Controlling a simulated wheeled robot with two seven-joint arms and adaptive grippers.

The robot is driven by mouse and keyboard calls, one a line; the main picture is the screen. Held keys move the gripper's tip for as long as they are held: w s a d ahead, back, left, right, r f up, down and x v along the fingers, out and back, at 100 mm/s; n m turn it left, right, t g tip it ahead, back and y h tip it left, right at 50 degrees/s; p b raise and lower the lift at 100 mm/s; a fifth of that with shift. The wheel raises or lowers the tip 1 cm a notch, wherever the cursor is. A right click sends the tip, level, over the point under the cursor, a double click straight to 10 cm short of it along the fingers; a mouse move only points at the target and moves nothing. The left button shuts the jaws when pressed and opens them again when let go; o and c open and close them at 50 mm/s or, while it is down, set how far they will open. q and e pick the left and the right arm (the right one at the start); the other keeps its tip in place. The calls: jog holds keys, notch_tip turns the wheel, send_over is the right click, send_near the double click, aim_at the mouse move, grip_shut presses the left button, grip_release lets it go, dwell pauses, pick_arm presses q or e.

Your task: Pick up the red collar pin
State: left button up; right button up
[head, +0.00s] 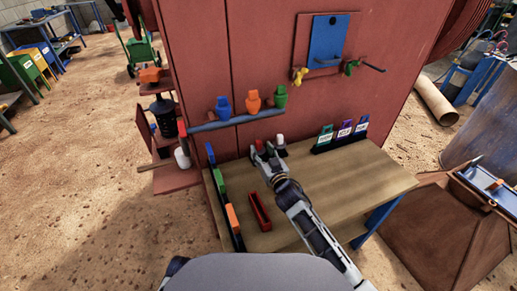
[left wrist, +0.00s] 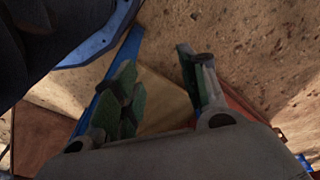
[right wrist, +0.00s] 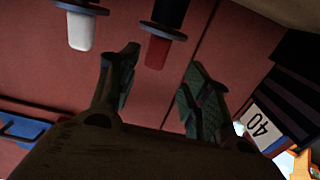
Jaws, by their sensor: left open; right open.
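My right gripper (right wrist: 161,70) is open and empty; I cannot tell how much gap is left to the pin. In the head view my right gripper (head: 263,156) is low over the back of the table, against the red machine, and largely hides the red pin. A similar pin with a white end (right wrist: 79,32) stands beside it. My left gripper (left wrist: 160,85) is open and empty in the left wrist view.
The wooden table (head: 335,185) carries a red tray (head: 258,211), a left rack with blue, green and orange pieces (head: 221,181), and a tag rack (head: 341,136) at the back right. A bar with padlocks (head: 252,101) is above. The table's right front is clear.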

aim_at(260, 145)
pick_arm(q)
jog(key=shift+w+r, duration=0.1)
jog(key=shift+w, duration=0.05)
pick_arm(e)
jog(key=shift+w, duration=0.2)
jog(key=shift+w+a, duration=0.1)
jog(key=shift+w+f, duration=0.1)
jog(key=shift+w, duration=0.35)
jog(key=shift+b+x, duration=0.55)
jog(key=shift+x, duration=1.55)
pick_arm(q)
jog(key=shift+w+d+r+t, duration=0.1)
jog(key=shift+w+r+t, duration=0.05)
jog(key=shift+r, duration=0.35)
jog(key=shift+w+d+r+t, duration=0.1)
jog(key=shift+w+r+t, duration=0.05)
jog(key=shift+r, duration=0.3)
pick_arm(e)
jog(key=shift+f, duration=0.1)
pick_arm(q)
jog(key=shift+s+f, duration=0.15)
jog(key=shift+s, duration=0.05)
